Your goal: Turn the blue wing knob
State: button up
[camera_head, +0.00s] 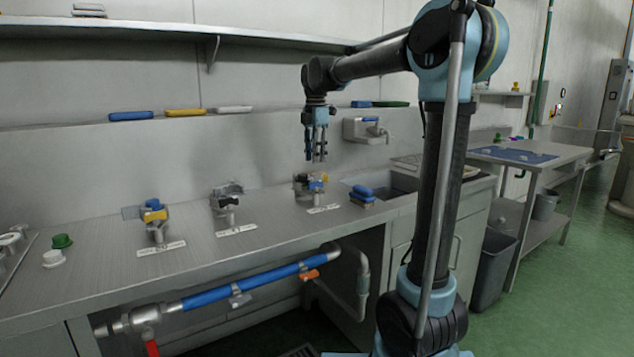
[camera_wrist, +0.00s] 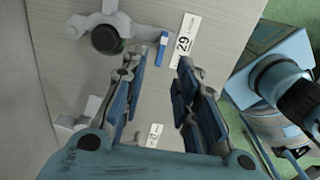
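My gripper (camera_head: 316,158) points down above the back of the counter, over the right valve fitting (camera_head: 301,186). In the wrist view its fingers (camera_wrist: 158,80) are spread with nothing between them. The right fitting carries yellow, black and blue parts. The left fitting (camera_head: 157,233) has a blue top part (camera_head: 152,203) above a yellow one. I cannot tell which blue part is the wing knob. The wrist view shows a grey fitting with a dark round end (camera_wrist: 106,40) and a small blue piece (camera_wrist: 162,48) beyond the left finger.
A middle fitting (camera_head: 227,200) stands between the other two. White labels (camera_head: 236,230) lie in front of the fittings. A blue-topped sponge or brush (camera_head: 362,192) lies by the sink. A shelf (camera_head: 150,28) runs above.

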aim_at(316, 186)
notch_tip(316, 186, down, 9)
jog(key=shift+f, duration=0.1)
dwell(0.3)
grip_shut()
